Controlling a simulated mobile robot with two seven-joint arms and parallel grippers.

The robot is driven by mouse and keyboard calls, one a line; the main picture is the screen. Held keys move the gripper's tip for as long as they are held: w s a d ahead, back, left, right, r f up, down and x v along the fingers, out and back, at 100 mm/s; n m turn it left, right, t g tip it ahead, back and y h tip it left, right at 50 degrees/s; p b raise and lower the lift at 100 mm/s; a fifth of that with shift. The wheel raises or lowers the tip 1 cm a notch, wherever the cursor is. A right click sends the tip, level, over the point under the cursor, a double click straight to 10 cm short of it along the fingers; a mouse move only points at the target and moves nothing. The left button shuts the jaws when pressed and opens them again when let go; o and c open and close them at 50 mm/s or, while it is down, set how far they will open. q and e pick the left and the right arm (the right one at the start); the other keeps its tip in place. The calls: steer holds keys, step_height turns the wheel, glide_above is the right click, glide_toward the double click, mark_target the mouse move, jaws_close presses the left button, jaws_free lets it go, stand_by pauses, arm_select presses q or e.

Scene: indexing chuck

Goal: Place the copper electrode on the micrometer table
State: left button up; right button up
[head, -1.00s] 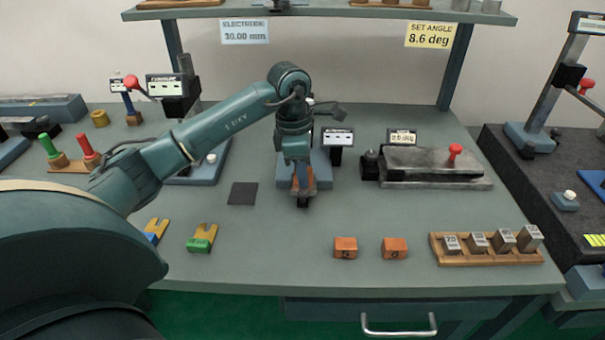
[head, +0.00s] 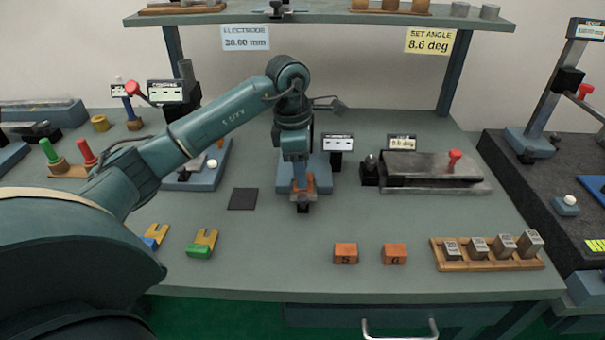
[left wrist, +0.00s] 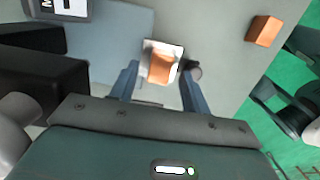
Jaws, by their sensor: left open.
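My left gripper (head: 302,193) points down at the front of the blue-grey micrometer base (head: 320,168) in the head view. In the left wrist view, its two fingers (left wrist: 160,82) stand apart on either side of the copper electrode (left wrist: 161,68), with a gap on each side. The electrode appears to rest on a small pale square plate, the micrometer table (left wrist: 176,49). In the head view the fingers partly hide the electrode. My right gripper is not in view.
Two orange-copper blocks (head: 345,254) (head: 394,254) sit at the front of the bench. A wooden rack of metal blocks (head: 487,262) stands at the right. A dark square pad (head: 243,199) lies left of the gripper. A clamped vise-like fixture (head: 432,170) is behind right.

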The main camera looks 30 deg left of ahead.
arm_select(q)
step_height(320, 180, up, 10)
steer(key=a, duration=0.1)
steer(key=shift+s, duration=0.35)
steer(key=shift+f, duration=0.1)
